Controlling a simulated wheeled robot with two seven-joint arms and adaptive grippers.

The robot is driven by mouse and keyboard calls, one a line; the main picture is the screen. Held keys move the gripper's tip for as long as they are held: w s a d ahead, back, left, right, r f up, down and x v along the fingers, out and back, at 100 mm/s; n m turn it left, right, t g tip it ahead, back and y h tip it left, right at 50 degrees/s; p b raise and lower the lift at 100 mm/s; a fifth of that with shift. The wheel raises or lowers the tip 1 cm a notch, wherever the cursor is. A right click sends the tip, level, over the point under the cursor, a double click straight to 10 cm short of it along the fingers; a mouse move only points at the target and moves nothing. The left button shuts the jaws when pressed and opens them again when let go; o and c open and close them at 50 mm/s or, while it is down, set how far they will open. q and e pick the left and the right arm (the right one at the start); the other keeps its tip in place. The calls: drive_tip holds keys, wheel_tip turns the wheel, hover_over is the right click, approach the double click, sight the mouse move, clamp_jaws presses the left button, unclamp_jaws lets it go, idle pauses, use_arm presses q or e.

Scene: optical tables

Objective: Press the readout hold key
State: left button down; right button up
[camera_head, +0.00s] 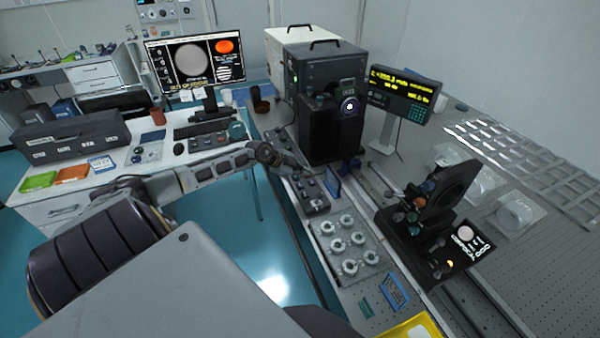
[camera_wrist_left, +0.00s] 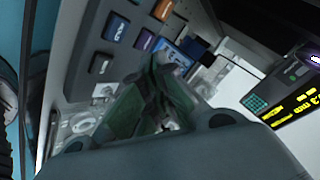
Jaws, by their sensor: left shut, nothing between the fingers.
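A dark key strip (camera_head: 309,192) runs along the near edge of the optical table. Contact cannot be told.
A black upright instrument (camera_head: 332,130) stands just behind the strip. A tray of white round parts (camera_head: 345,246) lies in front of it. A dark optical mount (camera_head: 440,200) stands to the right. A side bench with a monitor (camera_head: 195,62) is at the left, across a floor gap.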

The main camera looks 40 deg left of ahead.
sight(301, 186)
use_arm(q)
drive_tip(key=shift+f+b, duration=1.2)
drive_tip(key=shift+f, duration=0.9)
drive_tip(key=shift+f+p, duration=0.3)
drive_tip(key=shift+f, duration=0.05)
drive_tip(key=shift+f, duration=0.15)
idle(0.8)
